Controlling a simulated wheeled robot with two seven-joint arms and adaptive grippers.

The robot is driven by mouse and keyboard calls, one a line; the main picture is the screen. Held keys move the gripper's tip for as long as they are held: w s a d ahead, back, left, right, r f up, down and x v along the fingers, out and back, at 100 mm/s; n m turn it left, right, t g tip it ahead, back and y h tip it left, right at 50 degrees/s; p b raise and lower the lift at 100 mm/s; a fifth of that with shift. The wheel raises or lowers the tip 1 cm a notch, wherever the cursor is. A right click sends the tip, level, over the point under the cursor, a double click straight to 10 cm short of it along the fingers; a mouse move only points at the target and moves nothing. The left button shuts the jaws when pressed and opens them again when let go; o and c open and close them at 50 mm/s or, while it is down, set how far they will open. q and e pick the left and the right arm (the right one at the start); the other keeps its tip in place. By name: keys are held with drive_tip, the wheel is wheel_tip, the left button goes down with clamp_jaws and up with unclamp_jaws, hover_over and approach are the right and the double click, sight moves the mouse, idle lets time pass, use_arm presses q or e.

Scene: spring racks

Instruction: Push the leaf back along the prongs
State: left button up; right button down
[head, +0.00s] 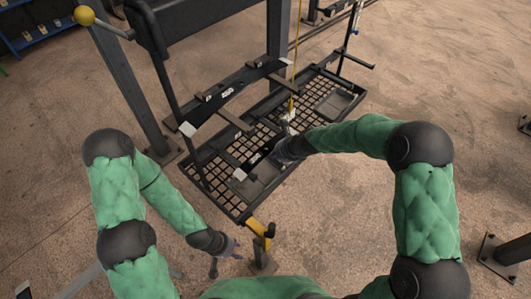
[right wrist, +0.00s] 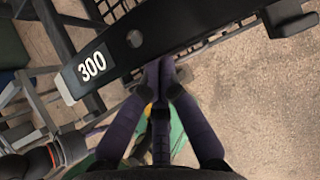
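A dark flat bar with a white "300" label (right wrist: 92,66) and a round hole crosses the top of the right wrist view. I cannot tell which dark bar of the rack it is in the head view. My right gripper (right wrist: 165,70) has its fingers drawn together, with tips close to the bar's lower edge; contact is unclear. In the head view it is small and partly hidden at the rack (head: 205,176). My left gripper (head: 226,257) is low, near the yellow-topped post, with fingers apart and empty. I cannot clearly tell prongs from leaves.
A grid tray (head: 218,190) forms the rack's base. A thick grey upright (head: 135,90) and a yellow ball knob (head: 84,15) stand at left. A yellow-topped post (head: 262,232) stands in front. Open concrete floor lies to the right.

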sight(267, 148)
drive_tip(key=shift+w+a+r+p, duration=0.1)
drive_tip(key=shift+w+a+p, duration=1.85)
drive_tip(key=shift+p, duration=0.55)
drive_tip(key=shift+w+a+p, duration=1.75)
drive_tip(key=shift+w+p, duration=0.15)
drive_tip(key=shift+p, duration=0.95)
drive_tip(key=shift+s+d+b, duration=2.1)
drive_tip(key=shift+s+b, duration=0.15)
drive_tip(key=shift+b, duration=0.2)
